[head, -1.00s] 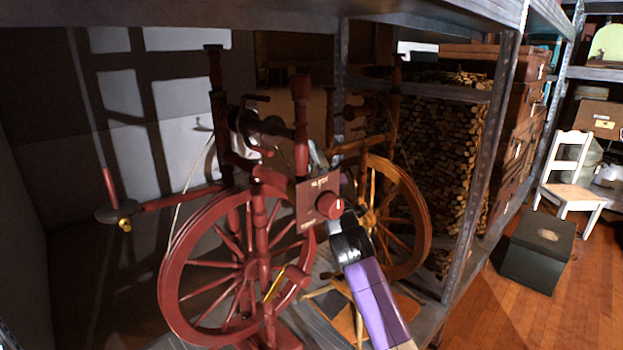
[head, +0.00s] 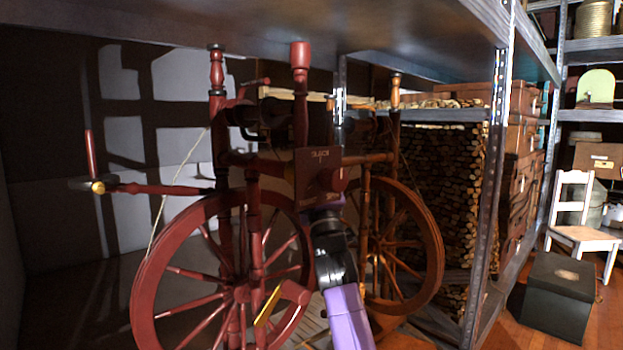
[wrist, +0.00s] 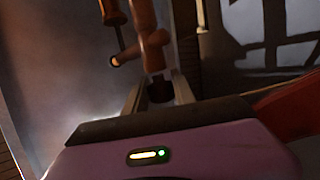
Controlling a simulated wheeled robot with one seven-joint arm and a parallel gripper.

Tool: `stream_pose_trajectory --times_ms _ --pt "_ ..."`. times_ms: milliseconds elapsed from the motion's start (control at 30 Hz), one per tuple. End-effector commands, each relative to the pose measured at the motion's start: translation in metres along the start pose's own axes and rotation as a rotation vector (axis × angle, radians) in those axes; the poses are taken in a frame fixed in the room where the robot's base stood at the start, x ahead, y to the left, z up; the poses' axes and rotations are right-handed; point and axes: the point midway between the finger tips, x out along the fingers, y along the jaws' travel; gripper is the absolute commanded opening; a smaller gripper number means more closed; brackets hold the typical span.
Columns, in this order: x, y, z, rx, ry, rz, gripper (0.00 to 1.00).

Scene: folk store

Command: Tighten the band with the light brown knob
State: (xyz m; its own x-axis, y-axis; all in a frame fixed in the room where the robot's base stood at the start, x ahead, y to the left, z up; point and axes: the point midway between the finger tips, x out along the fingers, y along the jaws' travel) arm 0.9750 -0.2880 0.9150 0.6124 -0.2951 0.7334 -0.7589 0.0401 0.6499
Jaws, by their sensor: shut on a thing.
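I cannot tell whether that part is the light brown knob. The band is not clearly visible.
A second, orange-brown wheel (head: 437,245) stands close behind on the right. A shelf board (head: 250,20) hangs above, and a metal post (head: 490,200) stands to the right. Stacked firewood (head: 445,180) is behind. A dark box (head: 555,290) and a white chair (head: 575,210) stand on the floor.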

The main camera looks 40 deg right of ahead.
Motion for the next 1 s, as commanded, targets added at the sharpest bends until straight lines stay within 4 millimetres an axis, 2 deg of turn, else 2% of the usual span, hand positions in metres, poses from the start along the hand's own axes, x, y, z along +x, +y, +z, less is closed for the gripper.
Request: stream_pose_trajectory --times_ms 533,567,667,1000 --pt "-0.001 -0.002 0.0005 0.003 -0.001 0.009 0.0" --pt "-0.001 -0.002 0.0005 0.003 -0.001 0.009 0.33" --pt "-0.0008 -0.0017 0.0004 0.003 -0.001 0.009 0.53" --pt "-0.0012 -0.0006 0.0001 0.003 0.0 0.011 0.53"
